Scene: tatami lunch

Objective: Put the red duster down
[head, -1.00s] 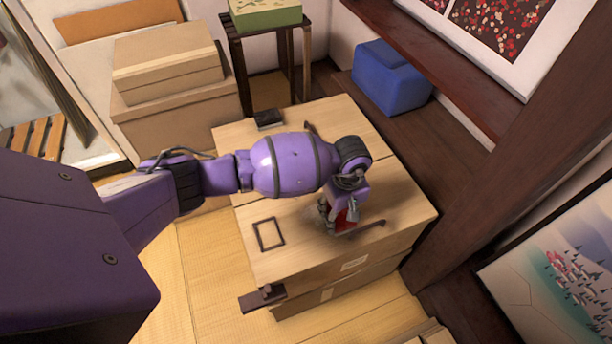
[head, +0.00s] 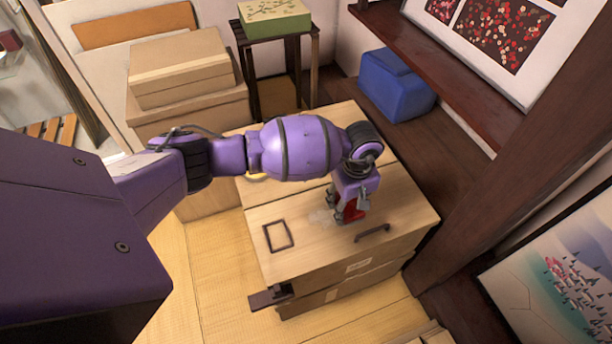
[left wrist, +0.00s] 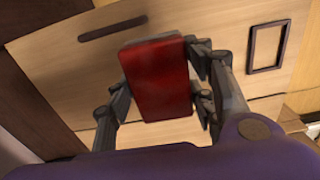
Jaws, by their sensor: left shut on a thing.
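The red duster (head: 355,211) is a small red block with a greyish edge. My left gripper (head: 347,206) is shut on it, and the fingers hide part of it in the head view. In the left wrist view the duster (left wrist: 160,82) sits between the two fingers of the gripper (left wrist: 158,92). It is over the light wooden chest top (head: 300,250), between a dark handle (head: 372,233) and a small dark rectangular frame (head: 278,236). I cannot tell whether the duster touches the wood. My right gripper is not in view.
Cardboard boxes (head: 180,75) stand behind at the left. A green box (head: 274,18) rests on a dark stand (head: 312,45). A blue box (head: 396,85) lies at the back. A dark post (head: 500,170) rises at the right. The front of the chest top is mostly clear.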

